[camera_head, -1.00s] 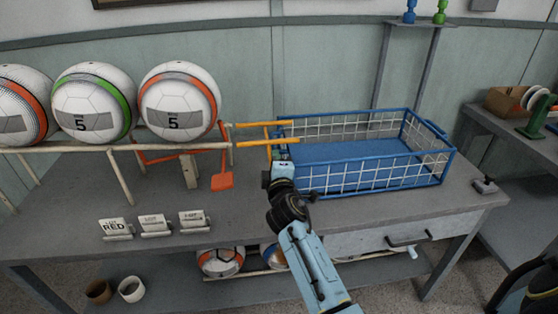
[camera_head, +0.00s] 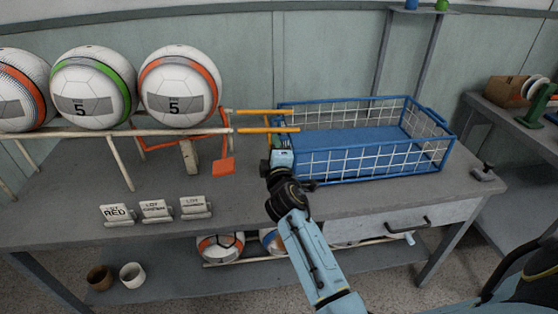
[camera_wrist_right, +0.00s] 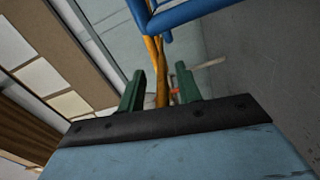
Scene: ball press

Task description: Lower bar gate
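An orange-red bar frame (camera_head: 140,146) with a flat paddle (camera_head: 223,166) sits at the right end of the pale ball rack (camera_head: 60,136), below the rightmost ball (camera_head: 180,88). Two yellow rails (camera_head: 255,130) run from the rack end to the blue wire basket (camera_head: 385,166). My right gripper (camera_head: 281,146) is at the basket's left end, just below the rail ends. In the right wrist view its green fingers (camera_wrist_right: 161,88) stand apart, with a yellow bar (camera_wrist_right: 158,62) visible between and beyond them. I cannot tell whether they touch it. My left gripper is not in view.
More balls (camera_head: 92,88) rest on the rack. Several small lot signs (camera_head: 156,210) stand near the bench's front edge. Balls and two cups (camera_head: 132,275) are on the lower shelf. The bench top (camera_head: 225,190) between signs and basket is clear.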

